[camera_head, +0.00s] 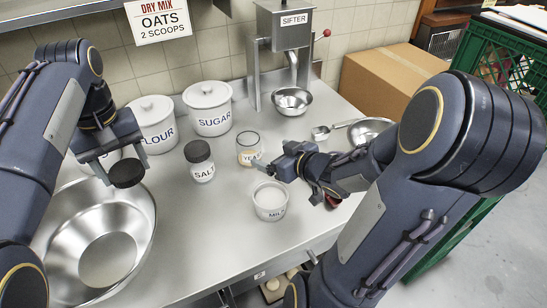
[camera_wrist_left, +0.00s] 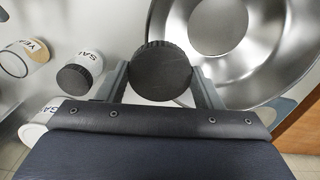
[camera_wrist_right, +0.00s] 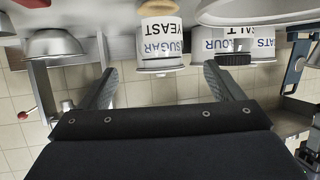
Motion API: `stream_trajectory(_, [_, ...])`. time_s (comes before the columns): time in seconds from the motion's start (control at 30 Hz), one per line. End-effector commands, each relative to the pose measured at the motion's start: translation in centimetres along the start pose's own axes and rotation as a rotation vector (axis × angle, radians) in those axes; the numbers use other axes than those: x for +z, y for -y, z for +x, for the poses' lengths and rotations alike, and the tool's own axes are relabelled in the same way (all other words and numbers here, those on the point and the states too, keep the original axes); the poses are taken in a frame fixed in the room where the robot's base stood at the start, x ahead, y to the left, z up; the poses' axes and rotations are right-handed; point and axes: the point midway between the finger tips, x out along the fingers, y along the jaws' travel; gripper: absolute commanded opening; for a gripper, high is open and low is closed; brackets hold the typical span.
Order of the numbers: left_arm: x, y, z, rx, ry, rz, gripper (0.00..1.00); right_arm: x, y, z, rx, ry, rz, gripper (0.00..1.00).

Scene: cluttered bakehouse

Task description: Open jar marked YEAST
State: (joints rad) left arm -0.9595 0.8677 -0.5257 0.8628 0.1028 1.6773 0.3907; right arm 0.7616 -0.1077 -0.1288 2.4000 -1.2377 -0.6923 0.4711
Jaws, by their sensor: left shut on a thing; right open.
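The YEAST jar (camera_head: 250,156) stands upright on the steel table, its glass top without a lid. It also shows at the left of the left wrist view (camera_wrist_left: 14,62) and at the top of the right wrist view (camera_wrist_right: 158,25). My left gripper (camera_head: 126,172) is shut on a round black lid (camera_wrist_left: 160,70), held near the big steel bowl, away from the jar. My right gripper (camera_head: 270,165) is open and empty, just to the right of the YEAST jar; its fingers do not hold the jar.
A SALT jar (camera_head: 202,171) with a black lid stands left of the YEAST jar. A white MILK pot (camera_head: 270,203) is in front. FLOUR (camera_head: 153,128) and SUGAR (camera_head: 209,112) canisters stand behind.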

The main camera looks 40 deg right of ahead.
Motion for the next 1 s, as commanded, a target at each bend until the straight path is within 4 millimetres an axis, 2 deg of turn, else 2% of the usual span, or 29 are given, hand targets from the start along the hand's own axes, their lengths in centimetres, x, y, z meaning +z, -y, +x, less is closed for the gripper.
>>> stream_trajectory(0.3, [0.0, 0.0, -0.1, 0.000, 0.000, 0.000, 0.32, -1.6, -0.1, -1.2, 0.151, 0.077, 0.020, 0.87])
stream_trajectory(0.47, [0.0, 0.0, -0.1, 0.000, 0.000, 0.000, 0.32, -1.4, 1.6, -3.0, 0.211, 0.189, 0.097, 0.87])
stream_trajectory(0.57, [0.0, 0.0, -0.1, 0.000, 0.000, 0.000, 0.32, -0.8, 3.7, -4.4, 0.197, 0.274, 0.155, 0.87])
stream_trajectory(0.67, [0.0, 0.0, -0.1, 0.000, 0.000, 0.000, 0.32, 0.2, 6.6, -6.1, 0.142, 0.371, 0.213, 0.87])
stream_trajectory(0.9, [0.0, 0.0, -0.1, 0.000, 0.000, 0.000, 0.32, 2.6, 14.5, -11.0, -0.095, 0.585, 0.290, 0.87])
stream_trajectory(1.0, [0.0, 0.0, -0.1, 0.000, 0.000, 0.000, 0.32, 3.1, 16.8, -12.7, -0.183, 0.644, 0.296, 0.87])
